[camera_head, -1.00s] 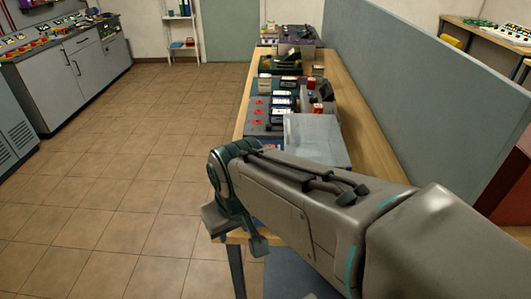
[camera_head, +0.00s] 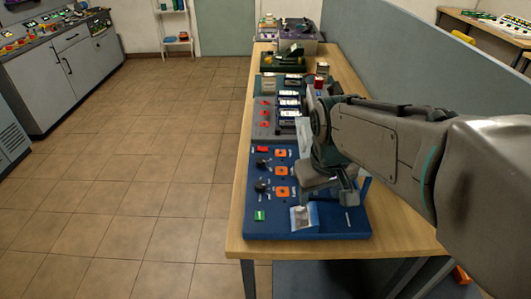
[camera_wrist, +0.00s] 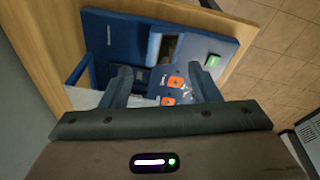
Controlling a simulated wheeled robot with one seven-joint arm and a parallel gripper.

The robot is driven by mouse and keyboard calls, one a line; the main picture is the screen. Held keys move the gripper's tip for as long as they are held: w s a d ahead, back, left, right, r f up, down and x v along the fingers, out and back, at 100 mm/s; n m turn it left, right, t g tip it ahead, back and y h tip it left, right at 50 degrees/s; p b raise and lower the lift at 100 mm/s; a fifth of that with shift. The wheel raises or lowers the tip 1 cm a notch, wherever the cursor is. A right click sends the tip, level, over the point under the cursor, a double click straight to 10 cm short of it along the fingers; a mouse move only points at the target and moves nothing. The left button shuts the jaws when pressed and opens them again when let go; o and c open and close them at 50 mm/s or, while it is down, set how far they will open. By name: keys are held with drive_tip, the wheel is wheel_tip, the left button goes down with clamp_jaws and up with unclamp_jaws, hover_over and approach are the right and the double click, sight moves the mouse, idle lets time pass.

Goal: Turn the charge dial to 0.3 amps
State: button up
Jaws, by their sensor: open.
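The blue charger panel (camera_head: 262,232) lies on the near end of the bench in the head view. Two black dials, an upper one (camera_head: 262,162) and a lower one (camera_head: 261,186), sit on its left side. I cannot tell which is the charge dial, and the scale marks are too small to read. My gripper (camera_head: 328,200) is over the panel's right part, to the right of both dials. In the wrist view my gripper (camera_wrist: 161,75) is open and empty, with the panel (camera_wrist: 125,37) beyond its fingers. The dials are not clear there.
Orange squares (camera_head: 282,191), a red piece (camera_head: 262,150) and a green piece (camera_head: 260,216) are on the panel, with a pale blue raised holder (camera_head: 303,220) at its front. More equipment stands farther along the bench. A grey partition (camera_head: 400,75) runs along the right.

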drive_tip(key=w+a+r+n+g+p, duration=0.1)
drive_tip(key=w+a+n, duration=0.35)
drive_tip(key=w, duration=0.45)
drive_tip(key=n+g+p, duration=0.1)
drive_tip(key=n+p, duration=0.1)
drive_tip(key=n, duration=0.1)
approach(260, 184)
drive_tip(key=f, duration=0.4)
drive_tip(key=f+p, duration=0.1)
drive_tip(key=f, duration=0.3)
drive_tip(key=shift+w+d+f, duration=0.15)
drive_tip(key=shift+d+f, duration=0.05)
drive_tip(key=shift+f, duration=0.15)
drive_tip(key=shift+c, duration=0.4)
drive_tip(key=c, duration=0.9)
